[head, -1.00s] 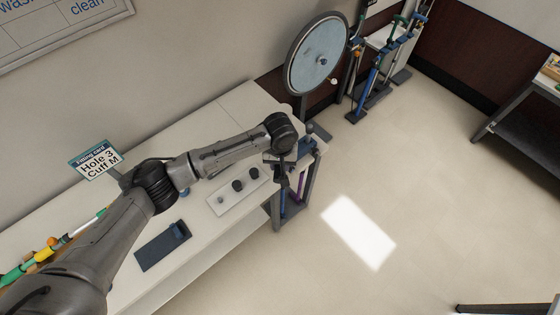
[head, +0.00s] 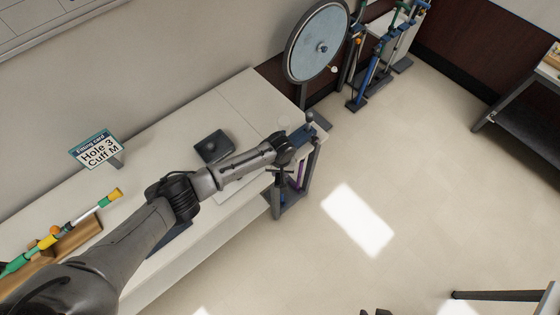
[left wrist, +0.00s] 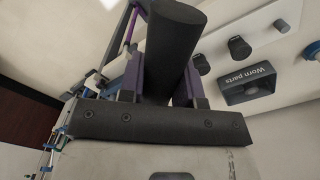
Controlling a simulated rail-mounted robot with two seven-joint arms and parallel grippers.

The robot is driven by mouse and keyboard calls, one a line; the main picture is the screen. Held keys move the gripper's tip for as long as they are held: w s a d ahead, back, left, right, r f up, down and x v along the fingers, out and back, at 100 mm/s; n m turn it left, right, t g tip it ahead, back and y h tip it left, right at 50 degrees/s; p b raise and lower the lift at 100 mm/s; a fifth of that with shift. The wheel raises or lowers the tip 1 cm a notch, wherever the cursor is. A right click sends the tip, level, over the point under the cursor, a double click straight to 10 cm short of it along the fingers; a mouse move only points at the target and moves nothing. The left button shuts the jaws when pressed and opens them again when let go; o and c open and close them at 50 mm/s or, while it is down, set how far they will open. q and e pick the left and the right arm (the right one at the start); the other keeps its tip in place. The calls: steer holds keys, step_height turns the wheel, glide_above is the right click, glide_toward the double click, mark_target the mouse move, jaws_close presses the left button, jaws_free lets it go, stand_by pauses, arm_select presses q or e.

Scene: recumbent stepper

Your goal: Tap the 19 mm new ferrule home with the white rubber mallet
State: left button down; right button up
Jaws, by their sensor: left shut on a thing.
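My left gripper (left wrist: 160,85) is shut on a dark grey cylinder (left wrist: 176,35) in the left wrist view. Its round end faces the camera; I cannot tell whether it is a ferrule or the mallet's handle. In the head view this gripper (head: 283,172) is mostly hidden by its wrist at the bench's right end. Small dark parts (left wrist: 240,48) sit on a white board, sizes unreadable.
A "Worn parts" bin (left wrist: 252,88) is beside the board. A dark square pad (head: 213,147) and the fitting card (head: 98,151) are on the bench. A large disc (head: 318,42) stands behind. A dark shape at the lower edge may be my right gripper (head: 376,312).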

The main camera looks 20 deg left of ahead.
arm_select(q)
step_height(320, 180, up, 6)
steer(key=p, duration=0.6)
steer(key=shift+r, duration=0.15)
step_height(320, 180, up, 7)
steer(key=shift+b, duration=0.3)
steer(key=shift+a, duration=0.15)
steer(key=s+a+r, duration=0.2)
steer(key=a, duration=0.7)
steer(key=s+a+r, duration=0.2)
steer(key=s+a, duration=0.1)
steer(key=a, duration=0.7)
steer(key=shift+s, duration=0.2)
